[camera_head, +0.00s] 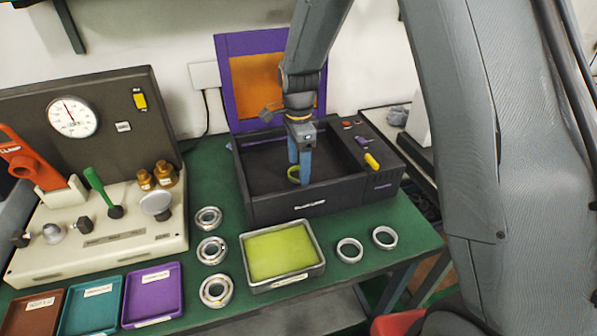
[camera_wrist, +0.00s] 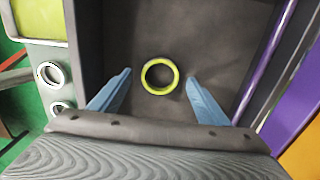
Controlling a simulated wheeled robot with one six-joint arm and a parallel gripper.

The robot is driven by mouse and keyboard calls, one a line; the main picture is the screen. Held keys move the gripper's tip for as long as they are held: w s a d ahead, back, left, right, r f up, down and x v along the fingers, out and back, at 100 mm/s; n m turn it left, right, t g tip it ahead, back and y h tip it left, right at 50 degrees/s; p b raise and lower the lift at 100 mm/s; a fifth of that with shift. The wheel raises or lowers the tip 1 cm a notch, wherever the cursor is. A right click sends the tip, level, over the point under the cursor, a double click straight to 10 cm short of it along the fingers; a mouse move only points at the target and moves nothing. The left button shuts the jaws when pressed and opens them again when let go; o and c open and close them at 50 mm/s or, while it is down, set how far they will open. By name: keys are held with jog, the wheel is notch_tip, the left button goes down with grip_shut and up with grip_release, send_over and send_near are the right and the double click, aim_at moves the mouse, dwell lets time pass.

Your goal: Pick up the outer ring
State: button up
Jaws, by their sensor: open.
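A yellow-green ring (camera_wrist: 146,80), which looks like the outer ring, lies on the dark floor of a black open box (camera_head: 320,205). In the head view the ring (camera_head: 293,172) is partly hidden behind my gripper's blue fingers. My gripper (camera_head: 299,183) points down into the box, with its fingers close to the ring. In the wrist view the fingers of my gripper (camera_wrist: 158,88) are spread wide, one on each side and nearer the camera than the ring. The gripper is open and holds nothing.
The box's dark walls and raised purple-orange lid (camera_head: 232,62) surround the gripper. A tray of yellow-green liquid (camera_head: 280,254) stands in front. Two plain rings (camera_head: 349,250) lie right of it, and bearings (camera_head: 211,250) lie left. A gauge panel (camera_head: 110,120) stands at left.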

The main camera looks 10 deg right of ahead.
jog(key=shift+f, duration=0.6)
jog(key=c, duration=1.3)
jog(key=shift+r, duration=0.15)
